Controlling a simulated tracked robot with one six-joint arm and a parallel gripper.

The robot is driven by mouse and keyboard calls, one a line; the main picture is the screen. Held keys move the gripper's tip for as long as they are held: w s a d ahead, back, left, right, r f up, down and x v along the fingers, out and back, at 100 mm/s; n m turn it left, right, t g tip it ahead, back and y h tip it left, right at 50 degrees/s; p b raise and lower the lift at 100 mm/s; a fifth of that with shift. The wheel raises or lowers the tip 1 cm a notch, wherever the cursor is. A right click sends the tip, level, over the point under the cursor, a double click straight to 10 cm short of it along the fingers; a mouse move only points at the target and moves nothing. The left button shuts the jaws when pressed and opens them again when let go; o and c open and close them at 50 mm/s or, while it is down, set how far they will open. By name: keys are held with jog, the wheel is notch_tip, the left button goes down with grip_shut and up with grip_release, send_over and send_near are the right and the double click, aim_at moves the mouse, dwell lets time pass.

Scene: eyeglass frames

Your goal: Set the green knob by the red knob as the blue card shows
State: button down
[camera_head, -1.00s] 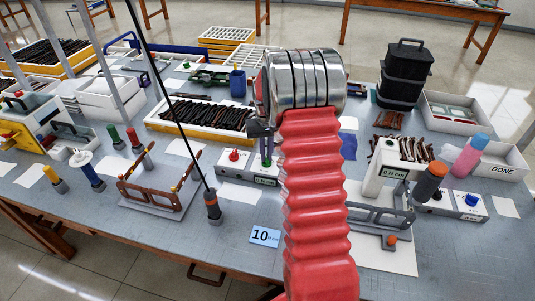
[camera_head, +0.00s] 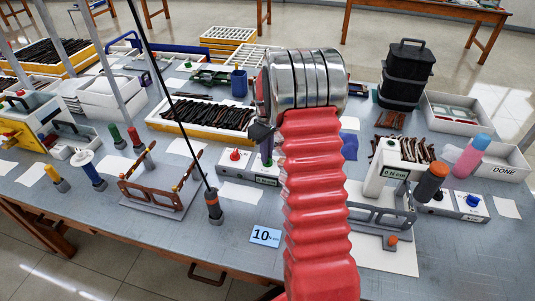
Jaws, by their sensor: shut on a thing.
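The blue card (camera_head: 265,236) lies on the front of the table and reads 10 N cm. Behind it to the left, a low grey-white box (camera_head: 230,172) carries the red knob (camera_head: 235,155) and an N cm label whose number I cannot read. The green knob (camera_head: 267,161) stands right of the red knob, partly hidden by my red arm. My gripper (camera_head: 262,134) points down at the green knob. Only a dark part of it shows; the grip appears shut on the green knob, with the contact mostly hidden.
A brown frame in a holder (camera_head: 165,190) and an upright driver (camera_head: 214,206) stand to the left. At the right are a tester reading 0 N cm (camera_head: 395,173), a grey frame holder (camera_head: 380,217) and an orange-topped driver (camera_head: 430,183).

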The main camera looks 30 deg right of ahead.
jog(key=shift+w+r, duration=0.1)
jog(key=shift+r, duration=0.05)
jog(key=c, duration=1.8)
grip_release()
notch_tip(320, 180, up, 14)
jog(key=shift+f, duration=0.25)
